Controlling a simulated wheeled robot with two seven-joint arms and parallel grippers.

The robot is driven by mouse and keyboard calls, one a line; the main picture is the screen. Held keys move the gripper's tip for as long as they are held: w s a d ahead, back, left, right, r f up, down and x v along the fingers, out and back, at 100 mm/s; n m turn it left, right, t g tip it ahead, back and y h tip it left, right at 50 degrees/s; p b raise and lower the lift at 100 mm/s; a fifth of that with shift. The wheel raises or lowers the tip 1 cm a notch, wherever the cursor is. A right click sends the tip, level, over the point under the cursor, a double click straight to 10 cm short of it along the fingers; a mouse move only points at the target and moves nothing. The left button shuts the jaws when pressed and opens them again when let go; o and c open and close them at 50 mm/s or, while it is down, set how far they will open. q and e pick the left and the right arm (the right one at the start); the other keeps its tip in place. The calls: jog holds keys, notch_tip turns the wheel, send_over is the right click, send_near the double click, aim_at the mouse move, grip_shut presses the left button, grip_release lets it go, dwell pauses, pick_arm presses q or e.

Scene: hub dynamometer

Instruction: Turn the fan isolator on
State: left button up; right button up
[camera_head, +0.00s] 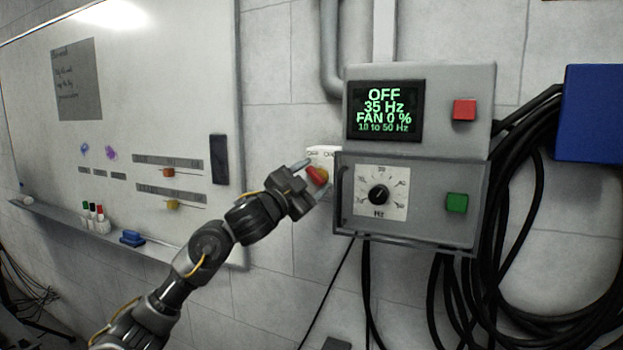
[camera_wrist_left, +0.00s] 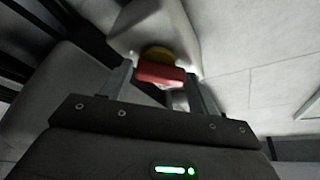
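The fan isolator (camera_head: 322,155) is a small pale box on the wall, left of the grey control box. It has a red handle (camera_head: 317,176) on a yellow disc; the handle is tilted in the head view. My left gripper (camera_head: 315,178) is at the isolator, with one finger on each side of the red handle. In the left wrist view the handle (camera_wrist_left: 160,73) lies between the two fingers, and the yellow disc (camera_wrist_left: 157,53) shows behind it. I cannot tell whether the fingers touch the handle. My right gripper is not in view.
The grey control box (camera_head: 480,130) stands close to the right, with a display reading OFF, 35 Hz, FAN 0 %, a red button (camera_head: 464,109), a green button (camera_head: 457,203) and a Hz dial (camera_head: 378,195). Black cables (camera_head: 515,220) hang at right. A whiteboard (camera_head: 130,110) is at left.

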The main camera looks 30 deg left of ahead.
pick_arm(q)
jog(key=c, duration=0.6)
jog(key=shift+c, duration=0.2)
jog(key=m, duration=0.1)
jog(key=m+p, duration=0.1)
jog(key=m+g+p, duration=0.1)
jog(key=shift+r+h, duration=0.25)
jog(key=shift+h, duration=0.15)
jog(key=m+g+p, duration=0.1)
jog(key=m+p, duration=0.1)
jog(key=m, duration=0.1)
jog(key=m+g+p, duration=0.1)
jog(key=m+p, duration=0.1)
jog(key=m, duration=0.1)
jog(key=shift+d+r, duration=0.1)
jog(key=shift+d, duration=0.05)
jog(key=m+g+p, duration=0.1)
jog(key=m, duration=0.1)
jog(key=m+g+p, duration=0.1)
jog(key=m+p, duration=0.1)
jog(key=shift+d+m+y, duration=0.15)
jog(key=shift+m+y, duration=0.15)
jog(key=shift+m, duration=0.1)
jog(key=shift+d+m+g+y+p, duration=0.1)
jog(key=shift+m+g+y+p, duration=0.35)
jog(key=shift+m+p, duration=0.5)
jog(key=shift+f+m+y, duration=0.2)
jog(key=shift+m+y, duration=0.05)
jog(key=shift+m, duration=0.4)
jog(key=shift+f, duration=0.1)
